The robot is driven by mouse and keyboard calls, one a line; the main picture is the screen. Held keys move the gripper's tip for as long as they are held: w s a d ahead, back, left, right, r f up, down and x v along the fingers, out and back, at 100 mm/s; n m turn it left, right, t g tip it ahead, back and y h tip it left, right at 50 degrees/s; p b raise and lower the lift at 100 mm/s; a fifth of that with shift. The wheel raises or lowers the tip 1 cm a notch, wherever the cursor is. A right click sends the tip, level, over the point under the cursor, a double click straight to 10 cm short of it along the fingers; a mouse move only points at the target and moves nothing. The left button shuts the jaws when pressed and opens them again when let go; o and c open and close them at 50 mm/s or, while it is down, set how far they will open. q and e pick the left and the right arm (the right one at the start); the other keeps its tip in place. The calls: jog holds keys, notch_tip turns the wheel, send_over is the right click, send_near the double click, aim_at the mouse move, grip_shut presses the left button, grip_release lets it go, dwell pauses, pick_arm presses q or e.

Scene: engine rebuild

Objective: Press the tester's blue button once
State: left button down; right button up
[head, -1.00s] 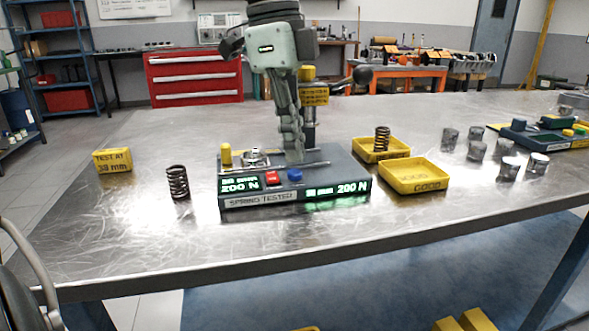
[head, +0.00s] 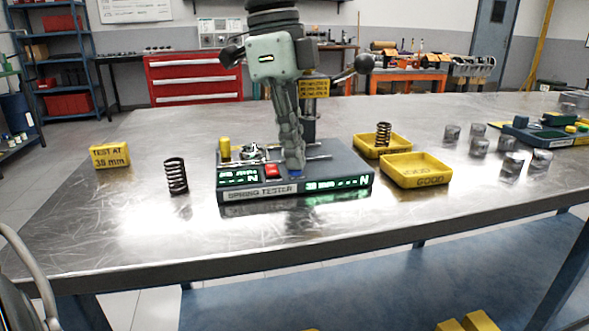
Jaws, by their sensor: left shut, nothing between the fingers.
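The spring tester (head: 330,172) is a dark grey box on the metal table, with a red button (head: 272,170) and lit green displays on its front. My left gripper (head: 296,168) is shut and points down from above. Its fingertips are at the blue button (head: 296,175), covering most of it; only a blue edge shows. They look to be touching it, but the exact contact is hidden. The right display (head: 338,184) reads 38 mm and dashes before N. My right gripper is not in view.
A dark spring (head: 176,177) stands left of the tester, near a yellow "TEST AT 38 mm" block (head: 110,155). Two yellow trays stand at right, the rear one (head: 368,151) holding a spring (head: 383,134), the front one (head: 415,182) empty. Several metal cylinders stand further right.

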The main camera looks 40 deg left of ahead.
pick_arm(q)
jog(key=shift+f, duration=0.2)
jog(key=shift+r+p, duration=2.05)
jog(key=shift+r, duration=0.95)
